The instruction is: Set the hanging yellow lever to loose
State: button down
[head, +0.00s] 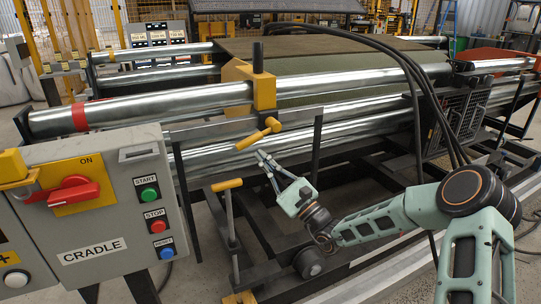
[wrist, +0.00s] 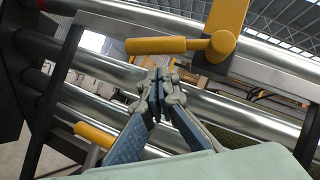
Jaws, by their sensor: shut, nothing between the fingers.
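The yellow lever (head: 258,134) hangs from a yellow clamp block (head: 263,92) on the upper steel tube. Its grip slants down to the left in the head view. In the wrist view the lever (wrist: 160,46) lies across the top, with its round hub at the right. My gripper (head: 263,156) is just below the lever in the head view, apart from it, with fingers pointing up and left. In the wrist view my gripper (wrist: 158,84) is shut and empty beneath the lever's grip. No loose marking is readable.
A second yellow T-handle (head: 227,185) stands on a post left of my gripper and shows low in the wrist view (wrist: 95,134). The grey CRADLE panel (head: 95,215) is at left. Steel tubes (head: 150,108) run behind the lever. Black hoses (head: 412,85) hang at right.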

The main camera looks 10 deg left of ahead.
jog(key=shift+s+a+r+m+t+h+p, duration=0.25)
jog(key=shift+m+t+p, duration=0.3)
jog(key=shift+m, duration=0.35)
jog(key=shift+s+a+r+m+t+h+p, duration=0.1)
jog(key=shift+a+r+m+t+h+p, duration=0.3)
jog(key=shift+m, duration=0.5)
jog(key=shift+s+a+r+m+t+h+p, duration=0.1)
jog(key=shift+s+r+m+t+p, duration=0.15)
jog(key=shift+m+t+p, duration=0.5)
jog(key=shift+m, duration=0.25)
jog(key=w+f+b+v, duration=0.1)
jog(key=w+f+v, duration=0.1)
jog(key=v, duration=1)
jog(key=shift+s+d+f, duration=0.25)
jog(key=shift+s, duration=0.05)
